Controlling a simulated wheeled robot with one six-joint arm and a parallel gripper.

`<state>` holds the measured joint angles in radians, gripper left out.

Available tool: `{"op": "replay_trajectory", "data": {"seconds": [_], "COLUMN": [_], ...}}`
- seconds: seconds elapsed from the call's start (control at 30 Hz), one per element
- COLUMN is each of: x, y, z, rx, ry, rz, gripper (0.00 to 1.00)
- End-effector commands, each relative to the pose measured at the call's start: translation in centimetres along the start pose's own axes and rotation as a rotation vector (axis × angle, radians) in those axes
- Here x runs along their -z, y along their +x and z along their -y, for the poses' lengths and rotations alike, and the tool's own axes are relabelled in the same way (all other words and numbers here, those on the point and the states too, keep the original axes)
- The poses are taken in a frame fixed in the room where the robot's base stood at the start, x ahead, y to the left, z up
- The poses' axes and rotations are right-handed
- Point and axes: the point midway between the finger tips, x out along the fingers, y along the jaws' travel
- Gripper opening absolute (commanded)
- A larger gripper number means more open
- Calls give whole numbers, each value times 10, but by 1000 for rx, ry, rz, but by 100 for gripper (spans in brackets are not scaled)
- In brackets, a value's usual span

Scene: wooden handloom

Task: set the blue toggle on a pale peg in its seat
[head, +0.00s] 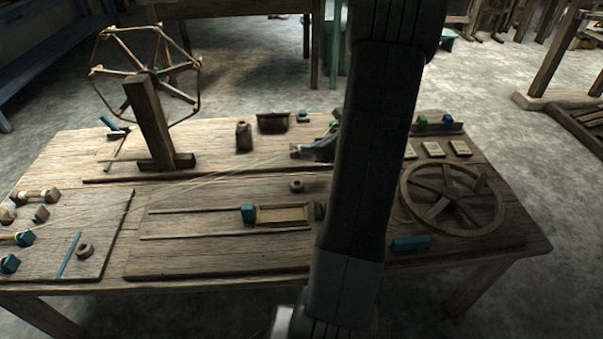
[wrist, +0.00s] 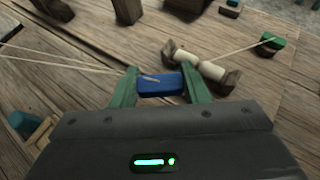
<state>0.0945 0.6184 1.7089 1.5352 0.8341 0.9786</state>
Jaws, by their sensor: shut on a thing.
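In the wrist view, the blue toggle (wrist: 161,84) is a small rounded block between the two green fingers of my gripper (wrist: 160,86). The fingers touch it at both ends. A short pale sliver shows at its upper edge; I cannot tell whether this is its peg or a thread end behind it. The toggle's underside is hidden, and I cannot make out its seat. A pale spool (wrist: 198,65) between brown wooden blocks lies just beyond the right finger. In the head view, my dark arm hides most of the gripper area.
A green block (wrist: 272,40) with a thread stands right of the spool. Pale threads run in from the left. In the head view, a spoked wheel (head: 408,199), a teal block (head: 411,243), a wooden post (head: 150,120) and a teal-ended wooden frame (head: 281,224) occupy the table.

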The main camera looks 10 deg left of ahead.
Motion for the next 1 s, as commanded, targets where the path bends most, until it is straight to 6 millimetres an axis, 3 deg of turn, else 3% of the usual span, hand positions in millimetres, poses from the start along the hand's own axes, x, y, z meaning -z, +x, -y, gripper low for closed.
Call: {"op": "replay_trajectory", "data": {"seconds": [0.03,0.1,0.3,1.0], "x": [14,22,35,76], "y": [12,16,17,38], "z": [-18,-39,-70,-72], "rx": [-89,-193,-354,-366], "ry": [-48,-105,-194,-201], "rz": [-1,0,1,1], "gripper": [20,20,20,20]}}
